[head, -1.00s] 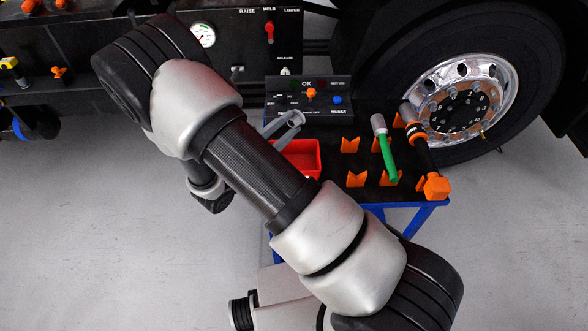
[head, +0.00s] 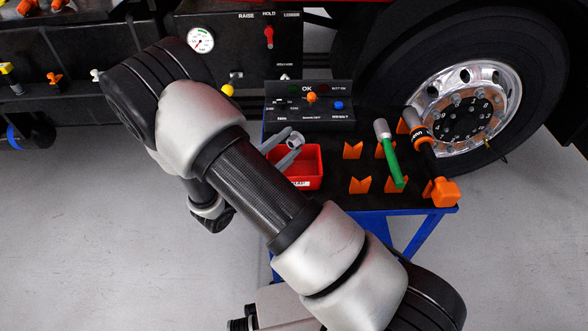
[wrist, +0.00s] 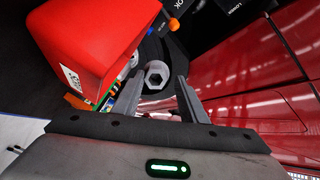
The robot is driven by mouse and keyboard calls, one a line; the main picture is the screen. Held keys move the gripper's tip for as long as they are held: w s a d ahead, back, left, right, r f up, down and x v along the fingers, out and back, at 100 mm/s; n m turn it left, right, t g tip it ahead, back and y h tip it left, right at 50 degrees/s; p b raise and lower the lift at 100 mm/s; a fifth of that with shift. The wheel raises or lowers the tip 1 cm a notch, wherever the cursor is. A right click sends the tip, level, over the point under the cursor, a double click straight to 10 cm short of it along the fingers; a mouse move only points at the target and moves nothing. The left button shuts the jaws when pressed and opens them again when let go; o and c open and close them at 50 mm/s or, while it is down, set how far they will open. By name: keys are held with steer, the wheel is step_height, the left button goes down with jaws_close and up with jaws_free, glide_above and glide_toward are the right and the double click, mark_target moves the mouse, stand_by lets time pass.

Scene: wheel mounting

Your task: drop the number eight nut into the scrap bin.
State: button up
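The grey hex nut (head: 295,141) is at the far end of my gripper (head: 291,146), just above the back of the red scrap bin. In the wrist view the nut (wrist: 157,76) shows its hexagonal hole and lies between the fingertips of my gripper (wrist: 160,80). A gap shows between the nut and the right finger, and the fingers stand apart, so my gripper looks open. The nut appears loose; its number cannot be read. The red bin (head: 312,165) has a white label and is partly hidden by my arm. The bin (wrist: 95,35) fills the upper left of the wrist view.
The bin stands on a dark-topped blue cart (head: 375,209). Orange holders (head: 359,185), a green-handled tool (head: 392,160) and an orange-and-black tool (head: 428,155) are to its right. A control box (head: 310,112) stands behind. The truck wheel (head: 460,107) is at back right.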

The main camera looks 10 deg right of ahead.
steer(key=shift+o, duration=0.6)
steer(key=p+v, duration=0.2)
steer(key=v, duration=1.5)
steer(key=shift+a, duration=0.15)
steer(key=shift+s, duration=0.15)
